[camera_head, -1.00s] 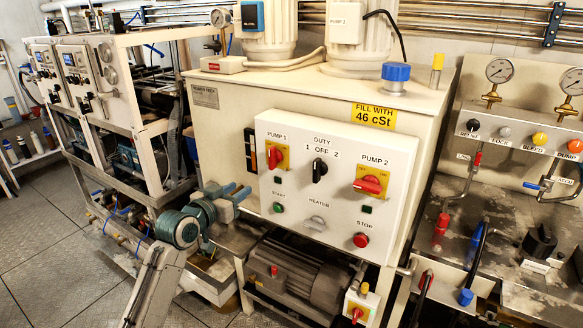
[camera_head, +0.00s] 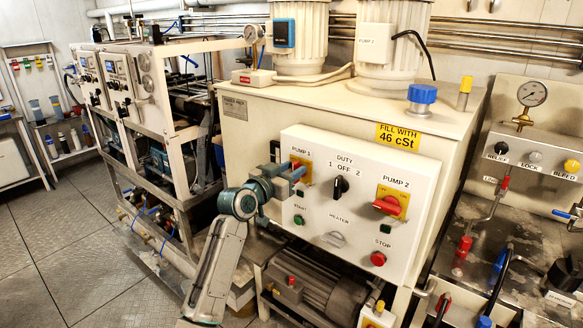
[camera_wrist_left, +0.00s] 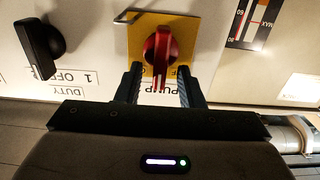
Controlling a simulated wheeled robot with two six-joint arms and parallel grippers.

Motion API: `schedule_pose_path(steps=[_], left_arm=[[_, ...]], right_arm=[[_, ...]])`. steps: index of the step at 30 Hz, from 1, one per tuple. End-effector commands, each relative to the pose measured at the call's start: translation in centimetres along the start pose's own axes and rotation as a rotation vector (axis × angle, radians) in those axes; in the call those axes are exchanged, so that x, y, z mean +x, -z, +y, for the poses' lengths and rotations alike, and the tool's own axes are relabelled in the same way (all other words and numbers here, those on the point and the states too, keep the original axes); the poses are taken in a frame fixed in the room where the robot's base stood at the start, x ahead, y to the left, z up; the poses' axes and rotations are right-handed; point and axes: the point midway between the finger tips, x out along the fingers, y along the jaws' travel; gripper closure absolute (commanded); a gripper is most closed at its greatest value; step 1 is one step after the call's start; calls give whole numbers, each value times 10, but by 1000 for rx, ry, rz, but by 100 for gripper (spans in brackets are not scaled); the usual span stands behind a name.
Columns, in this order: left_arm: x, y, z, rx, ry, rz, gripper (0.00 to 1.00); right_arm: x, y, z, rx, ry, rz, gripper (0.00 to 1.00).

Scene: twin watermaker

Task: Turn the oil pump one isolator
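The pump one isolator (camera_head: 301,156) is a red knob on a yellow plate at the upper left of the white control panel (camera_head: 345,220). My left gripper (camera_head: 285,171) is in front of it and partly hides it in the head view. In the left wrist view the red isolator knob (camera_wrist_left: 160,50) points along the gripper's reach, with its near end between the two dark fingers of the open gripper (camera_wrist_left: 159,85). Gaps show on both sides of the knob; I cannot tell whether a finger touches it. My right gripper is not in view.
The black duty switch (camera_head: 341,187) is right of the isolator; it also shows in the left wrist view (camera_wrist_left: 40,45). The red pump two isolator (camera_head: 390,205) is further right. The green start button (camera_head: 298,220) is below. A motor (camera_head: 315,285) sits under the panel.

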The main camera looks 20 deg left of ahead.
Motion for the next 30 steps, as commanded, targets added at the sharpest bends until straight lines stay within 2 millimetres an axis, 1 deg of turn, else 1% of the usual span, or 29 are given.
schedule_pose_path(steps=[9, 14, 15, 23, 30], left_arm=[[3, 0, 0, 1, 0, 0, 65], [2, 0, 0, 1, 0, 0, 97], [2, -1, 0, 1, 0, -1, 100], [2, 0, 0, -13, 0, -1, 100], [2, 1, -2, -105, 0, -2, 100]], right_arm=[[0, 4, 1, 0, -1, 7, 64], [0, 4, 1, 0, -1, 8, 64], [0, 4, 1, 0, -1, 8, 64], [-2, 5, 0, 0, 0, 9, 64], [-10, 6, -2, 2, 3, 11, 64]])
